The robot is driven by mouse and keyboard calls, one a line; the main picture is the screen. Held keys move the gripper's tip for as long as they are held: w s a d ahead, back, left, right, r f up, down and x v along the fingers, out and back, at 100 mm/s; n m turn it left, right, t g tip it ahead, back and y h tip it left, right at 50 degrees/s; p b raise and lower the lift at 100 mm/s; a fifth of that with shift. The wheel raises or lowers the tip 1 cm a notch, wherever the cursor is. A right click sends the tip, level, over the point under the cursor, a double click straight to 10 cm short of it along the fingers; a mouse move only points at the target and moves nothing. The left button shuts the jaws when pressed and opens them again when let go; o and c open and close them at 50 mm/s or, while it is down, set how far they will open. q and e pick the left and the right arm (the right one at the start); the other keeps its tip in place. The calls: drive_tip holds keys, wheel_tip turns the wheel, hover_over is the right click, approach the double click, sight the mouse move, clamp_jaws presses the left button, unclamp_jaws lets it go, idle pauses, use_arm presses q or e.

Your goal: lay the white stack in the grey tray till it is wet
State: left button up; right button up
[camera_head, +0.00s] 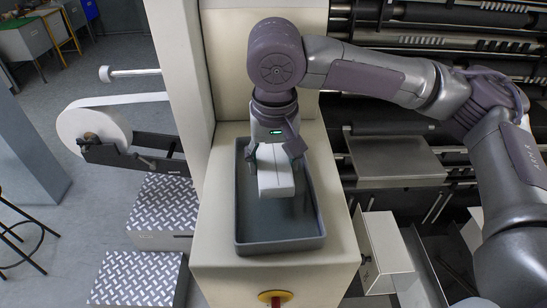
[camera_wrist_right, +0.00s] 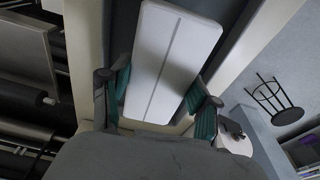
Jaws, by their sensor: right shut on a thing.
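The white stack (camera_head: 275,170) is a flat white block with a line down its middle. My right gripper (camera_head: 276,163) is shut on it, one finger on each long side. The right wrist view shows the white stack (camera_wrist_right: 170,62) between the green-padded fingers of my right gripper (camera_wrist_right: 160,103). The grey tray (camera_head: 283,246) lies on the beige machine top, and the stack is over its inside. I cannot tell whether the stack touches the tray floor. The tray's dark inside is partly hidden by the stack and gripper. My left gripper is not in view.
A white film roll (camera_head: 100,130) stands at the left above tread-plate steps (camera_head: 160,212). A red and yellow knob (camera_head: 275,297) is on the machine front below the tray. Metal plates and rollers (camera_head: 395,160) fill the right side. A stool (camera_head: 25,235) stands at the far left.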

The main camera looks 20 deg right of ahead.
wheel_tip(320, 180, down, 4)
drive_tip(key=b, duration=0.4)
drive_tip(key=shift+f, duration=0.1)
drive_tip(key=shift+f+p, duration=0.15)
drive_tip(key=shift+p, duration=0.2)
drive_tip(key=shift+f, duration=0.15)
drive_tip(key=shift+f, duration=0.2)
drive_tip(key=o, duration=1.2)
drive_tip(key=r, duration=0.4)
drive_tip(key=s+r, duration=0.1)
drive_tip(key=r, duration=0.7)
drive_tip(key=shift+s+a, duration=0.15)
drive_tip(key=shift+a, duration=0.05)
